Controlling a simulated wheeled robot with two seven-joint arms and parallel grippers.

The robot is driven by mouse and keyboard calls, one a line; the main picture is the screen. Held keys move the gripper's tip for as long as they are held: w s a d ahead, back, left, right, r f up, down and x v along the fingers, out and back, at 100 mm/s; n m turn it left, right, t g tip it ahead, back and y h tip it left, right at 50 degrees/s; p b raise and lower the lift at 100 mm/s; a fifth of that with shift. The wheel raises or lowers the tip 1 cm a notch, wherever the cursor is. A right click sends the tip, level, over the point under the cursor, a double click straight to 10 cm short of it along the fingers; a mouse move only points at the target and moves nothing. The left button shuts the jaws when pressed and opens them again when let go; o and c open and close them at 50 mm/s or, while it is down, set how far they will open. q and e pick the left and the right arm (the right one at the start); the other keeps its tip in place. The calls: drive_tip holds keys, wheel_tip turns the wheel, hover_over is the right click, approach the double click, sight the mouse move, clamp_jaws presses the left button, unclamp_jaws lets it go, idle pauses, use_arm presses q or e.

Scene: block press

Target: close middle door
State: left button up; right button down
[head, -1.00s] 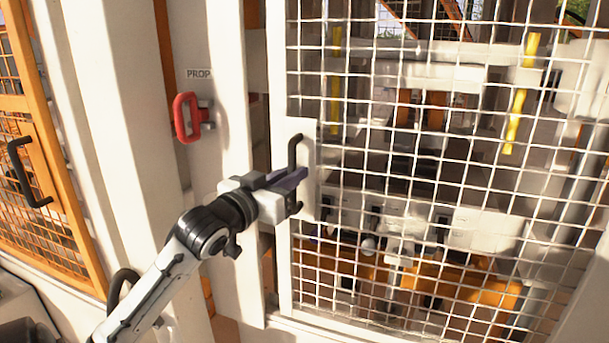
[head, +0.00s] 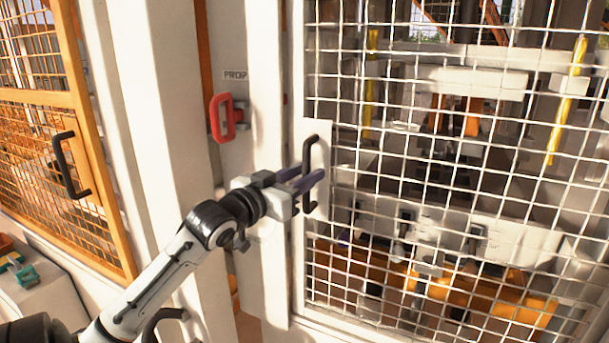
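The middle door is the white-framed mesh door (head: 440,150), standing just right of a white post with a narrow dark gap at its edge. Its black bar handle (head: 311,148) sits on a white plate at the door's left edge. My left gripper (head: 306,180) is at this handle, with its purple fingers apart and crossing the handle's lower half. The handle seems to pass between the fingers, but I cannot tell whether they grip it. The fingers hide part of the bar. My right gripper is not in view.
A red handle (head: 221,118) under a PROP label is on the post left of the door. An orange mesh door (head: 45,130) with a black handle (head: 68,165) stands at the left. Orange and grey machinery lies behind the white mesh.

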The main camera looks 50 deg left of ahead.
use_arm(q)
drive_tip(key=shift+d, duration=0.15)
drive_tip(key=shift+s, duration=0.25)
drive_tip(key=s+d+b, duration=0.1)
drive_tip(key=s, duration=0.8)
drive_tip(key=shift+s+d, duration=0.3)
drive_tip(key=shift+d, duration=0.1)
drive_tip(key=d+f+g+h, duration=0.15)
drive_tip(key=d+f, duration=0.25)
drive_tip(key=f, duration=1)
drive_tip(key=d+f+g, duration=0.3)
drive_tip(key=f, duration=1.1)
drive_tip(key=s+d+f+m+g+h, duration=0.2)
drive_tip(key=s+d+f, duration=0.4)
drive_tip(key=d+f, duration=0.4)
drive_tip(key=s+d+f+m+g+h, duration=0.2)
drive_tip(key=s+d+f, duration=0.4)
drive_tip(key=d+f, duration=0.4)
drive_tip(key=d, duration=0.3)
drive_tip(key=shift+s+d, duration=0.15)
drive_tip(key=shift+d, duration=0.2)
